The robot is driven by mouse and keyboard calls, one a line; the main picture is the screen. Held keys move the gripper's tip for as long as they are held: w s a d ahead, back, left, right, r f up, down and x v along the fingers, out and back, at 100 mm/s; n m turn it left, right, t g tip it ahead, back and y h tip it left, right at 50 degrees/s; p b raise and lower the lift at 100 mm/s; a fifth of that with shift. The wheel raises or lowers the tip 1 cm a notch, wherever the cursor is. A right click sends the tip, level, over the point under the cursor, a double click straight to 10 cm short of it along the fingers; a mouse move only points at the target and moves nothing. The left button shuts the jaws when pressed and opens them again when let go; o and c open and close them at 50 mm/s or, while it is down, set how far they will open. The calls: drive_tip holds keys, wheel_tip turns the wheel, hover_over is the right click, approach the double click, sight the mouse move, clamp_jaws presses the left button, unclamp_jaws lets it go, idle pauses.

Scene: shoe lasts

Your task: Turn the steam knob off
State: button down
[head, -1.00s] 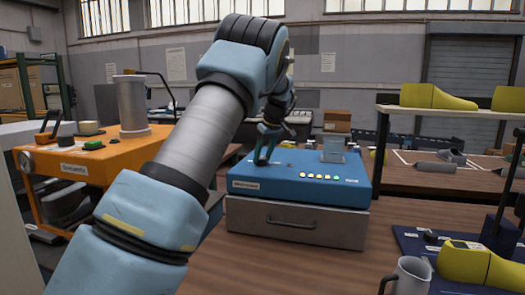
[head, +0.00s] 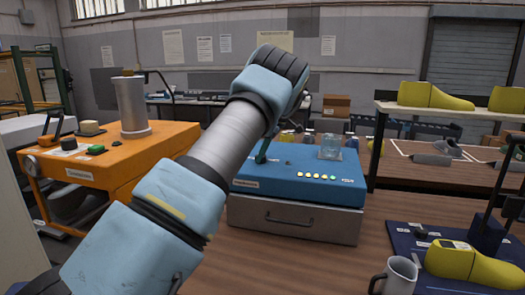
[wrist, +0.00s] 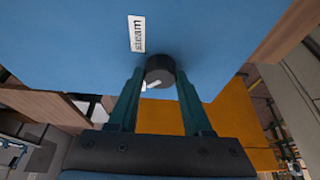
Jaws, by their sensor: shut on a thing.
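The steam knob (wrist: 160,72) is a round black knob with a white pointer mark. It sits on the blue machine top (wrist: 75,45) beside a white label reading "steam" (wrist: 137,34). In the wrist view my gripper (wrist: 159,76) has one teal finger on each side of the knob and is shut on it. The pointer mark lies slanted in that view. In the head view the blue machine (head: 290,183) stands in the middle, and my arm hides the knob. Only part of my gripper (head: 262,152) shows there, at the machine's left.
A clear block (head: 331,143) and a row of small lit buttons are on the machine top. A grey drawer unit (head: 325,228) is under it. An orange machine (head: 110,168) stands left. A mug (head: 398,274) and a yellow shoe last (head: 470,262) are at front right.

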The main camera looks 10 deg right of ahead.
idle(0.4)
drive_tip(key=shift+c, duration=1.6)
unclamp_jaws()
drive_tip(key=b+v, duration=0.2)
drive_tip(key=v, duration=0.8)
drive_tip(key=shift+d+r, duration=0.15)
drive_tip(key=shift+r, duration=0.25)
